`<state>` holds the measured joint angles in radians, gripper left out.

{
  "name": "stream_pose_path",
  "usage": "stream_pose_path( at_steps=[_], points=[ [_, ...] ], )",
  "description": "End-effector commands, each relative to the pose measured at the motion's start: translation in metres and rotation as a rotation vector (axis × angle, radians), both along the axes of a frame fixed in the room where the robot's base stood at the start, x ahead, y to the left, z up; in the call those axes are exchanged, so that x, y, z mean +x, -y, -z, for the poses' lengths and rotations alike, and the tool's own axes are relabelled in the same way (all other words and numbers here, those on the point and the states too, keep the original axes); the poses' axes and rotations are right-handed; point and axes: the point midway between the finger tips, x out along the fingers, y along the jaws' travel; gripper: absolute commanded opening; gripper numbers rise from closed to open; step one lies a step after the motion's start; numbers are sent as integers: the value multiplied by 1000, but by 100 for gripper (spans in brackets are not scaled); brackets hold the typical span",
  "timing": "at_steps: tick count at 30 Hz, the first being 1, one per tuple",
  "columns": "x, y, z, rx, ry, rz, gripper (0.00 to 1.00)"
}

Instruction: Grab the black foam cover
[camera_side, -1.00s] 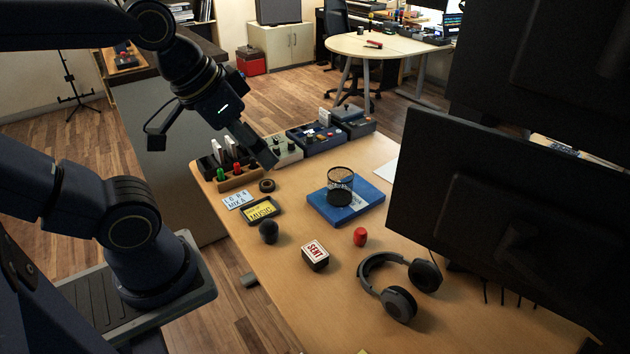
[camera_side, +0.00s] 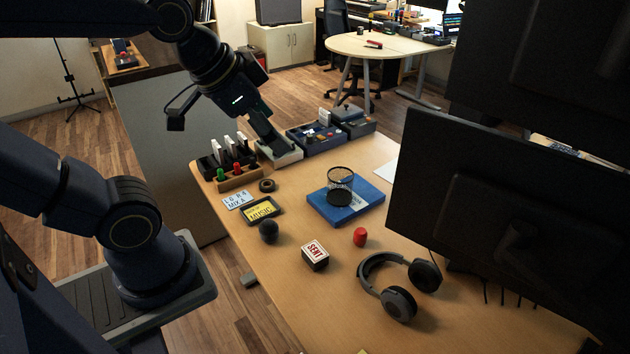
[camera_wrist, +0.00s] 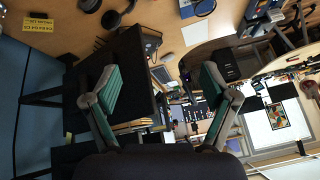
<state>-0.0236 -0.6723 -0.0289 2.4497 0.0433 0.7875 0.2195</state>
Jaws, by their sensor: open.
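The black foam cover (camera_side: 269,231) is a small dark rounded piece standing on the wooden desk, near its left edge in the side view. I cannot pick it out in the wrist view. My gripper (camera_side: 281,149) is above the far left part of the desk, well beyond and above the cover. In the wrist view my gripper (camera_wrist: 160,82) has its two green-padded fingers wide apart, with nothing between them.
A red foam piece (camera_side: 360,237), a SENT box (camera_side: 315,255) and headphones (camera_side: 399,284) are right of the cover. A mesh cup (camera_side: 340,187) stands on a blue book (camera_side: 371,197). Dark monitors (camera_side: 500,230) block the right.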

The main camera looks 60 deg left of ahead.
Motion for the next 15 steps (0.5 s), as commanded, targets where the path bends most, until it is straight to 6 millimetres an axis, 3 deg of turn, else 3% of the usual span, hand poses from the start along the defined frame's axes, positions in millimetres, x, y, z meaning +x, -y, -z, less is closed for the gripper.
stream_pose_path(
  at_steps=[5,8,12,15],
  points=[
    [46,-32,26,139,-103,66,84],
    [69,-61,57,181,-195,91,84],
    [85,-109,120,163,-342,101,84],
    [80,-137,167,99,-433,82,84]
  ],
)
